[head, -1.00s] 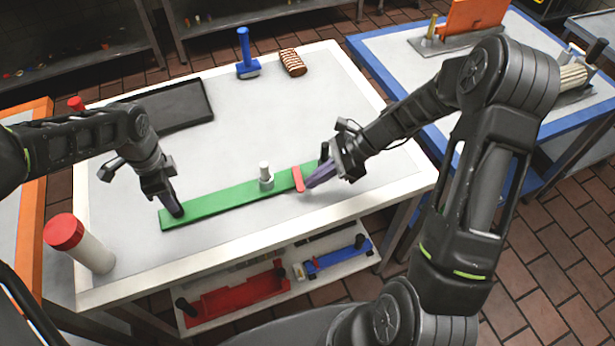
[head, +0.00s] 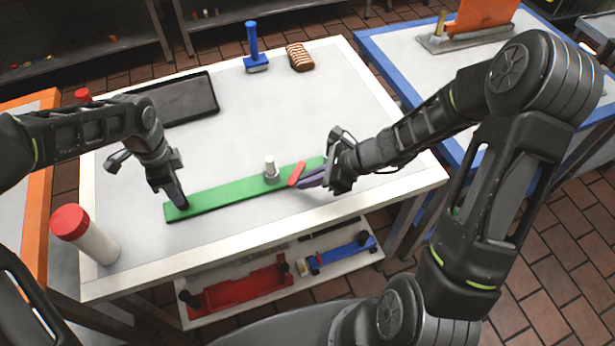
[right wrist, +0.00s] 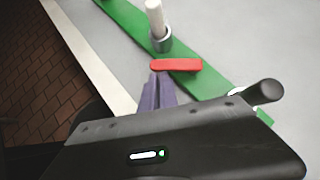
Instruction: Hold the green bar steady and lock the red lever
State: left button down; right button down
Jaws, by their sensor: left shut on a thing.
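The green bar (head: 225,197) lies flat and slanted across the white worktable. My left gripper (head: 181,201) is shut on its left end; its fingertips hide exactly what they clasp there. The red lever (head: 297,174) lies slantwise across the bar's right part, and also shows in the right wrist view (right wrist: 176,65). My right gripper (head: 303,180) is at the lever's near side with its purple fingers together, nothing visible between them. In the right wrist view its fingertips (right wrist: 161,78) are right beside the lever's left part; I cannot tell whether they touch.
A pale post (head: 270,170) stands on the bar left of the lever. A white bottle with a red cap (head: 88,236) stands at the table's near left. A dark tray (head: 180,100), a blue-handled tool (head: 254,48) and a brown striped roll (head: 300,57) are at the back.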

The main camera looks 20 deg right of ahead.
aim_at(290, 183)
jog(key=shift+w+a, duration=0.15)
jog(key=shift+a, duration=1.05)
jog(key=shift+w+a, duration=0.7)
jog(key=shift+a, duration=0.1)
jog(key=v, duration=1.2)
